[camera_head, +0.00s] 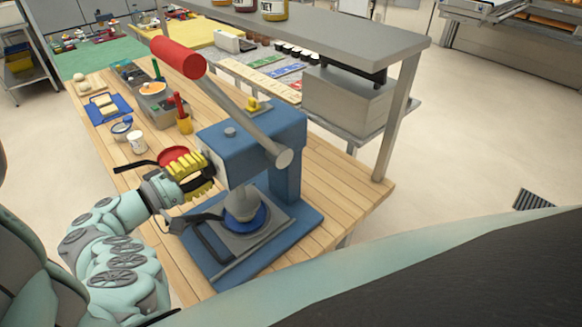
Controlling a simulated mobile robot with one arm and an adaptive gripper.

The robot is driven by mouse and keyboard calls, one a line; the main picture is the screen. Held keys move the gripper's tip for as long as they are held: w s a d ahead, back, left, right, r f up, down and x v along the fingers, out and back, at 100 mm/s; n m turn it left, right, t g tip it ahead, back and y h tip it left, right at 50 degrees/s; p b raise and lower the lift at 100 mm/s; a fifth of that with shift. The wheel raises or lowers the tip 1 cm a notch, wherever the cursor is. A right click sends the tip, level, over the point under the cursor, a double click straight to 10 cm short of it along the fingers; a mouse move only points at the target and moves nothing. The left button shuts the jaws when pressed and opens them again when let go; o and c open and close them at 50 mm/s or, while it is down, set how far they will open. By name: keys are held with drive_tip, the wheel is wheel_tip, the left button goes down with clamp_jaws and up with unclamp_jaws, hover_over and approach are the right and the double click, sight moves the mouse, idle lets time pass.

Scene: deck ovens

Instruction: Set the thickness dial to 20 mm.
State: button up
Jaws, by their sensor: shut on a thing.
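A blue press (250,135) with a long grey lever and a red grip (177,58) stands on the wooden worktop. The lever slants up and to the left over the press. My gripper (205,173) reaches from the left, with its yellow-padded fingers against the left face of the press head. It is shut on what seems to be the thickness dial, which the fingers hide. A pale edge shows just above the fingers. I cannot read any dial mark or setting. A grey dough piece (243,201) sits on the round blue plate under the press head.
A red pan (172,157) with a dark handle lies behind my gripper. A grey shelf (340,40) rises behind the press. The worktop right of the press is clear.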

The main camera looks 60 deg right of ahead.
drive_tip(key=n+p, duration=0.1)
drive_tip(key=n, duration=0.3)
drive_tip(key=shift+r+n, duration=0.1)
drive_tip(key=shift+n, duration=0.3)
drive_tip(key=n+p, duration=0.1)
drive_tip(key=n, duration=0.3)
drive_tip(key=shift+p, duration=0.35)
drive_tip(key=n+p, duration=0.1)
drive_tip(key=n, duration=0.4)
drive_tip(key=shift+n, duration=0.4)
clamp_jaws()
drive_tip(key=shift+n, duration=1.6)
drive_tip(key=o, duration=1.2)
unclamp_jaws()
drive_tip(key=shift+o, duration=0.2)
drive_tip(key=shift+a, duration=0.1)
